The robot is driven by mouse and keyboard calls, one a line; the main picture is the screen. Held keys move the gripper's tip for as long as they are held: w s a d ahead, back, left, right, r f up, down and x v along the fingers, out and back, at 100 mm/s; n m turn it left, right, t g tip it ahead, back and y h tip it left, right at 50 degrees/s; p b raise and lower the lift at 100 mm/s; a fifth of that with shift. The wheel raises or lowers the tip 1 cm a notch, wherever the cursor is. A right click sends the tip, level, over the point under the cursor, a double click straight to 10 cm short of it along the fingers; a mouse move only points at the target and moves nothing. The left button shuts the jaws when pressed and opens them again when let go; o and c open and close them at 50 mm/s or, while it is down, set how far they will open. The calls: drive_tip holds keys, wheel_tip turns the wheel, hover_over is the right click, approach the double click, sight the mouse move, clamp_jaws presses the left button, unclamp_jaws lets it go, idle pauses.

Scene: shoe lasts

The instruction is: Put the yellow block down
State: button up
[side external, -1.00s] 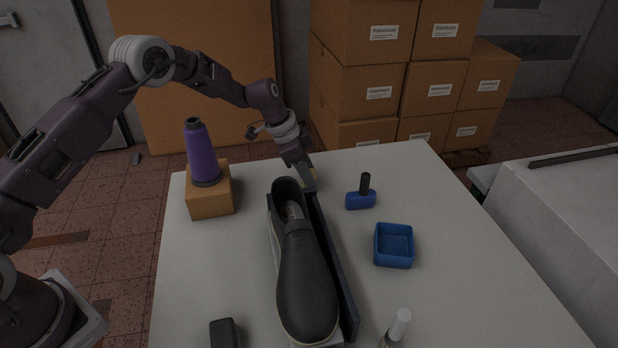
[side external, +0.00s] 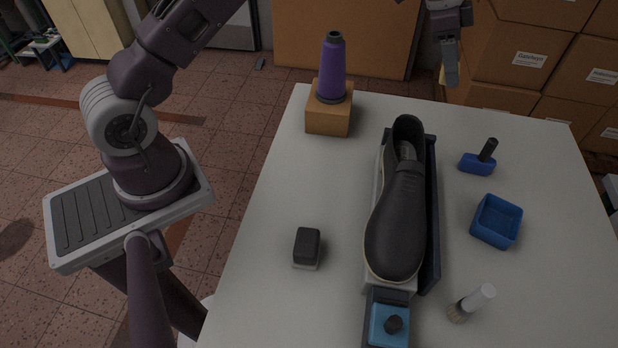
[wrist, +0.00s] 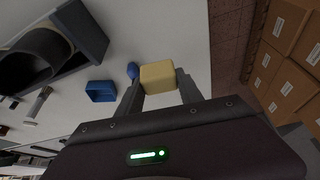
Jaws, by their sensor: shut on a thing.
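My gripper (side external: 451,75) is up above the far edge of the table in the side view. It is shut on the yellow block (wrist: 158,77), which sits between the two fingertips in the wrist view. In the side view only a thin yellow sliver of the block shows beside the fingers. The block is held clear of the white table (side external: 270,240). Its underside and how far it is above the table cannot be told.
A dark shoe (side external: 398,220) lies in a holder mid-table. A purple cone (side external: 333,70) stands on an orange-brown block (side external: 329,115) at the back left. A blue-based tool (side external: 477,163), an open blue box (side external: 496,222) and a brush (side external: 471,303) are right of the shoe.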

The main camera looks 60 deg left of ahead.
drive_tip(key=s+a+m+g, duration=0.2)
drive_tip(key=s+m, duration=0.2)
drive_tip(key=s, duration=0.5)
drive_tip(key=m+g, duration=0.4)
drive_tip(key=m, duration=0.9)
hover_over(300, 192)
drive_tip(key=shift+n, duration=0.3)
drive_tip(key=f, duration=0.9)
drive_tip(key=w+f, duration=0.1)
drive_tip(key=f, duration=0.4)
drive_tip(key=shift+a+f, duration=0.25)
drive_tip(key=shift+a, duration=0.15)
drive_tip(key=shift+f, duration=0.1)
drive_tip(key=shift+f, duration=0.1)
drive_tip(key=o, duration=1.4)
